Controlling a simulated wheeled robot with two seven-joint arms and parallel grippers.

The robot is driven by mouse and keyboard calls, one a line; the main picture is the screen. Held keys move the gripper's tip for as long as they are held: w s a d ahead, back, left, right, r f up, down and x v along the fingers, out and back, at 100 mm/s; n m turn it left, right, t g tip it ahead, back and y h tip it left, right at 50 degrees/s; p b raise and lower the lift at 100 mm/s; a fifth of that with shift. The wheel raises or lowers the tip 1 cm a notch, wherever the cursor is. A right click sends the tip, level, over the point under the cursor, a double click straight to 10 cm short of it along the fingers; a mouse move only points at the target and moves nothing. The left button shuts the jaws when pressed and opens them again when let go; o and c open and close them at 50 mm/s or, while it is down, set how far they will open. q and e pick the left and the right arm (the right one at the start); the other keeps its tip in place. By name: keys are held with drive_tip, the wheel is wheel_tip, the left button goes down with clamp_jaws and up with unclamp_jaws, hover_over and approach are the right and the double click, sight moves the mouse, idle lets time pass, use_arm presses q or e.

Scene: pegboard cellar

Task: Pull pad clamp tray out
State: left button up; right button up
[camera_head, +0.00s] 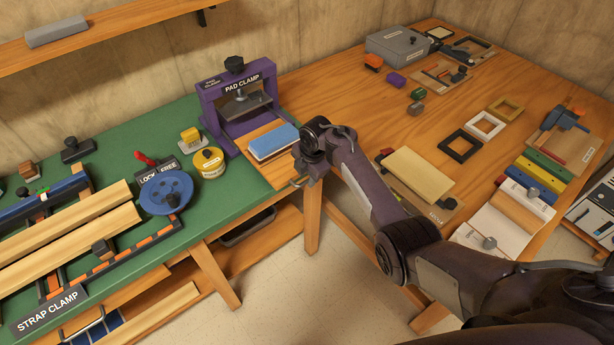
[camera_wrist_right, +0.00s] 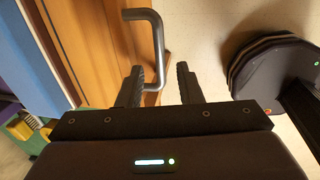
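The purple pad clamp (camera_head: 238,95) stands at the right end of the green bench top. Its wooden tray (camera_head: 278,174) lies at its front, with a blue-topped pad (camera_head: 272,141) on it. The tray's grey bar handle (camera_wrist_right: 155,45) shows in the right wrist view at the tray's front edge. My right gripper (camera_wrist_right: 159,85) is open at the handle. The handle's near end appears between its two fingers, but contact cannot be told. In the head view my right gripper (camera_head: 306,178) is at the tray's front right corner, partly hidden by the wrist. My left gripper is out of view.
Left of the clamp are a yellow tin (camera_head: 208,162), a blue hand wheel (camera_head: 166,191) and strap clamp boards (camera_head: 70,227). The wooden table (camera_head: 440,110) at right holds frames and blocks. Open floor (camera_head: 290,270) lies in front of the tray.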

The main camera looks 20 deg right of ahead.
wheel_tip(320, 180, up, 7)
drive_tip(key=s, duration=0.1)
drive_tip(key=shift+d+f, duration=0.2)
drive_tip(key=shift+d, duration=0.05)
drive_tip(key=shift+s, duration=0.15)
